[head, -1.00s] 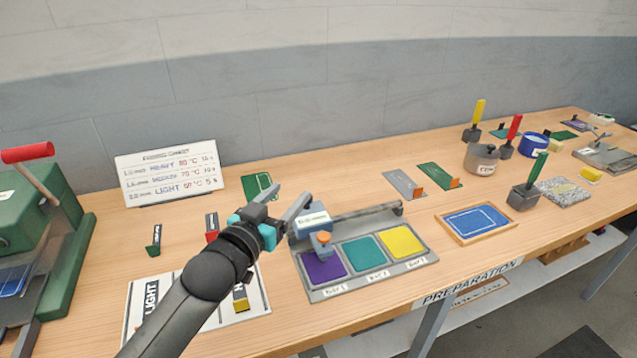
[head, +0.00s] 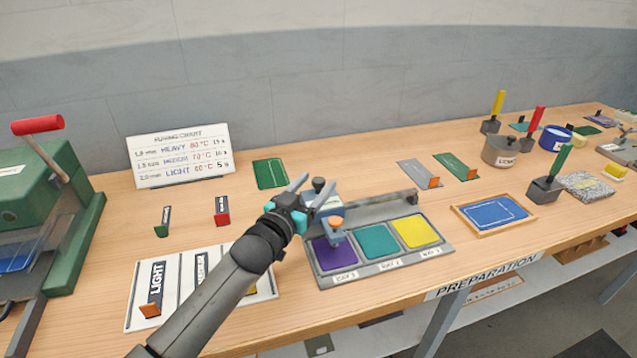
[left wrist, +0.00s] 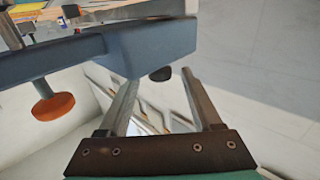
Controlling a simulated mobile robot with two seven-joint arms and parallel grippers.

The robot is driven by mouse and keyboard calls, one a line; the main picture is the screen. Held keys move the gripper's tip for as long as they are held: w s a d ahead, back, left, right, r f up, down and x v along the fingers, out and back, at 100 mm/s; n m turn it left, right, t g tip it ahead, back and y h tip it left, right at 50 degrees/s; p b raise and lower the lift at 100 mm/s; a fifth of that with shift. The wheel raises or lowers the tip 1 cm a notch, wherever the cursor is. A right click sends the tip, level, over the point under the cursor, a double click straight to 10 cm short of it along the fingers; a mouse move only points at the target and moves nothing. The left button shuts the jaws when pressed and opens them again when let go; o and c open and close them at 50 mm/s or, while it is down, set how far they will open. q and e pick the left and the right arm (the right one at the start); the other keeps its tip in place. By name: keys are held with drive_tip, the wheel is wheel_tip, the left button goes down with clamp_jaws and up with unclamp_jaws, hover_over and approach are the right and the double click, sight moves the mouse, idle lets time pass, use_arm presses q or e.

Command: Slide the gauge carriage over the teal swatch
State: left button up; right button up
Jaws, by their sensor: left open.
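The gauge carriage (head: 337,237) is a blue-grey block with an orange knob, on the rail of a grey gauge plate (head: 352,275). It sits at the left end, over the upper part of the purple swatch (head: 330,257). The teal swatch (head: 378,241) is uncovered in the middle, left of the yellow swatch (head: 415,231). My left gripper (head: 311,191) is open just behind the carriage, its fingers partly hiding it. In the left wrist view the carriage (left wrist: 160,45) crosses in front of the open fingers, its orange knob (left wrist: 54,107) at left. Contact is unclear. My right gripper is out of view.
A white chart (head: 178,157) stands behind at left, near a green press (head: 40,190). A striped white mat (head: 140,300) lies left of the plate.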

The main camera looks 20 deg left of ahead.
use_arm(q)
drive_tip(key=shift+w+d, duration=0.25)
drive_tip(key=shift+w, duration=0.8)
clamp_jaws()
idle(0.8)
